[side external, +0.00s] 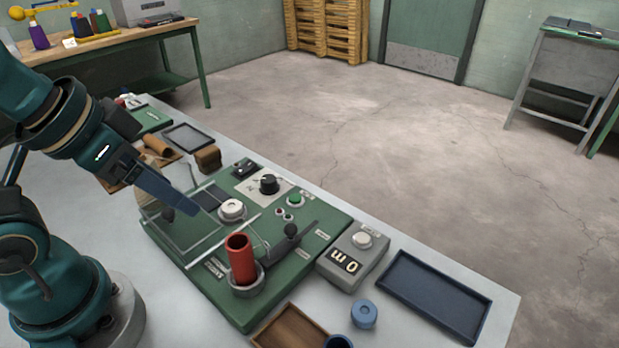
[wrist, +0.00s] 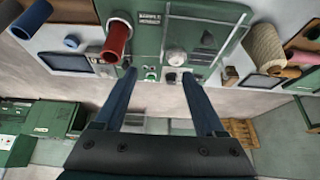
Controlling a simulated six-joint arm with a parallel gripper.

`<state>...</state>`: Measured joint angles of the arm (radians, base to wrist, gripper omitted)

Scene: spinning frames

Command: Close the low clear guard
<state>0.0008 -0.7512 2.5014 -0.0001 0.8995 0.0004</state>
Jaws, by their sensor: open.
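The low clear guard (side external: 224,240) is a see-through panel with thin pale edges on the left part of the green machine (side external: 240,313). A white round knob (side external: 232,208) stands near it. I cannot tell how far the guard is tilted or slid. It also shows in the wrist view (wrist: 206,19) as a pale frame right of centre. My gripper (side external: 192,211) is over the guard area, pointing down and right, with nothing seen between its fingers. In the wrist view my gripper (wrist: 158,73) has its two blue fingers spread apart.
A red cylinder (side external: 240,258) stands upright in a grey holder on the machine, beside a dark lever (side external: 290,236). A grey counter box (side external: 352,255), a blue tray (side external: 434,295) and a wooden tray (side external: 289,330) are to the right. A brown block (side external: 208,159) lies behind.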

